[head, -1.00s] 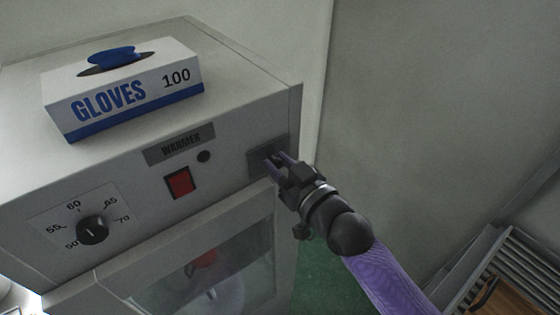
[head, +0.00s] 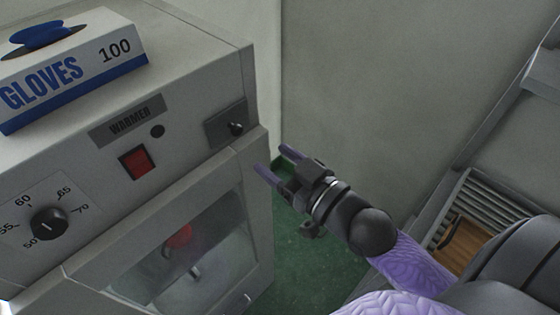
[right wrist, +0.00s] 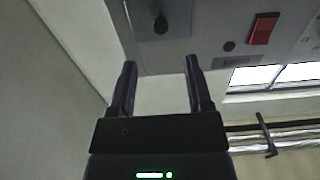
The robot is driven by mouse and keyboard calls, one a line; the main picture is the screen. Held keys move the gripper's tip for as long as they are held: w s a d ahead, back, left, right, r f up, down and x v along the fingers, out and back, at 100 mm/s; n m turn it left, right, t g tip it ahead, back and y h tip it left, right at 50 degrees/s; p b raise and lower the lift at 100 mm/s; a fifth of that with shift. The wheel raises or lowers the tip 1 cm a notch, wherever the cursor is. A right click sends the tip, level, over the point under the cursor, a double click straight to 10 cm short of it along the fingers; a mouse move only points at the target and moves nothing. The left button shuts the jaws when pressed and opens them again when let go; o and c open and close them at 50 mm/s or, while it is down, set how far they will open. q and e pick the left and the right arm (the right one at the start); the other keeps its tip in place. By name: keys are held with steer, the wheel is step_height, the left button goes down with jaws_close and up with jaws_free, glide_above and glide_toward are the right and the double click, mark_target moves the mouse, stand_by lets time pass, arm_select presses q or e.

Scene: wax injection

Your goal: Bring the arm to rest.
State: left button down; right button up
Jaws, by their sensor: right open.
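My right gripper (head: 278,161) is open and empty, in the air just right of the warmer's front. In the right wrist view its two fingers (right wrist: 159,82) are spread with nothing between them. The warmer (head: 196,110) is a grey cabinet at the left with a glass door. A small dark toggle switch (head: 236,128) sits on a grey plate at the right of its front panel; it also shows in the right wrist view (right wrist: 161,23), beyond the fingertips and apart from them. My left gripper is not in view.
The warmer's front carries a red rocker switch (head: 136,163) and a black dial (head: 48,223). A glove box (head: 75,70) stands on top. A grey wall (head: 380,90) is behind. Green floor (head: 310,255) shows below my gripper. A slatted rack (head: 490,195) stands at the right.

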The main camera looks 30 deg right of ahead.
steer(key=shift+s+d, duration=0.1)
steer(key=shift+s, duration=0.3)
steer(key=s+d+f+m+g+h+b, duration=0.1)
steer(key=d+f+g+h+b, duration=0.15)
steer(key=f, duration=0.85)
steer(key=s+d+f+g+h+b, duration=0.1)
steer(key=f+g+b, duration=0.15)
steer(key=f, duration=0.85)
steer(key=s+d+f+m+g+h+b, duration=0.15)
steer(key=f+b, duration=0.25)
steer(key=f, duration=0.7)
steer(key=s+f+g+h+b, duration=0.1)
steer(key=s+f+g+b, duration=0.1)
steer(key=s+f, duration=0.45)
steer(key=s+f+g+b, duration=0.2)
steer(key=s+f, duration=0.1)
steer(key=f, duration=0.7)
steer(key=s+a+f+g+b, duration=0.1)
steer(key=s+f+g+b, duration=0.1)
steer(key=s+f, duration=0.3)
steer(key=s+f+n+g+b, duration=0.1)
steer(key=s+f+g, duration=0.3)
steer(key=s, duration=0.7)
step_height(320, 180, down, 2)
steer(key=shift+a+b, duration=0.4)
steer(key=shift+b, duration=0.2)
